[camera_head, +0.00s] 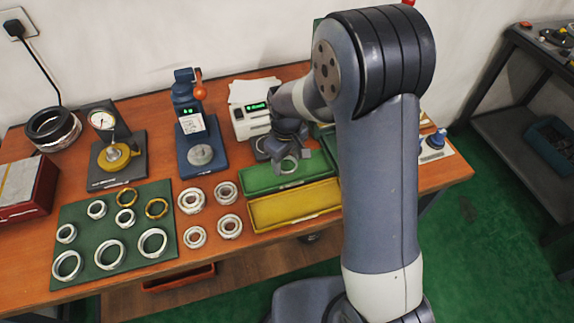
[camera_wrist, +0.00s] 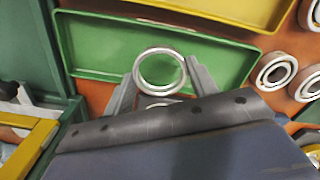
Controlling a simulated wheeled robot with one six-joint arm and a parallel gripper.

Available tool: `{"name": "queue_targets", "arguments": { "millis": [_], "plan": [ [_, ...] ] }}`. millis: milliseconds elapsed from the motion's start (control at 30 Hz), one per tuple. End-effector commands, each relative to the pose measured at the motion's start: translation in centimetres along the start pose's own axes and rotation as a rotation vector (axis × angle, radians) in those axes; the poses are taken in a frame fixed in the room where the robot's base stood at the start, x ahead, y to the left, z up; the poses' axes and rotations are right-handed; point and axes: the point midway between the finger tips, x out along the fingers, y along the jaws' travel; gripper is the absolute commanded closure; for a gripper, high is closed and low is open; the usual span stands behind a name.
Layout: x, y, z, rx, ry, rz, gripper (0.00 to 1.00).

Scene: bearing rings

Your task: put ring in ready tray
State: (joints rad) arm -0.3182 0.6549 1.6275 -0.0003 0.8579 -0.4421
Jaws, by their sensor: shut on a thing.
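My gripper (camera_wrist: 160,85) is shut on a silver ring (camera_wrist: 160,50), its two fingers on either side of the ring in the wrist view. Whether the ring touches the tray floor I cannot tell.
A yellow tray (camera_head: 294,206) lies directly in front of the green one. Several bearings (camera_head: 229,226) stand to its left, and a green mat (camera_head: 80,222) holds several rings. A blue press (camera_head: 194,130) and a white device with a green display (camera_head: 250,118) stand behind.

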Motion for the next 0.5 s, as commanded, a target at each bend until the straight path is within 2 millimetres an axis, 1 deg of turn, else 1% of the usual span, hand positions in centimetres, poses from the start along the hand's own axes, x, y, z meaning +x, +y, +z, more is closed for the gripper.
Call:
{"name": "queue_targets", "arguments": {
  "millis": [100,200,500],
  "plan": [
    [1.9,0.0,0.1,0.0,-0.005,-0.002,0.7],
    [2.8,0.0,0.0,0.0,-0.002,-0.001,0.7],
    [3.1,0.0,0.0,0.0,0.0,0.0,0.7]
  ]
}}
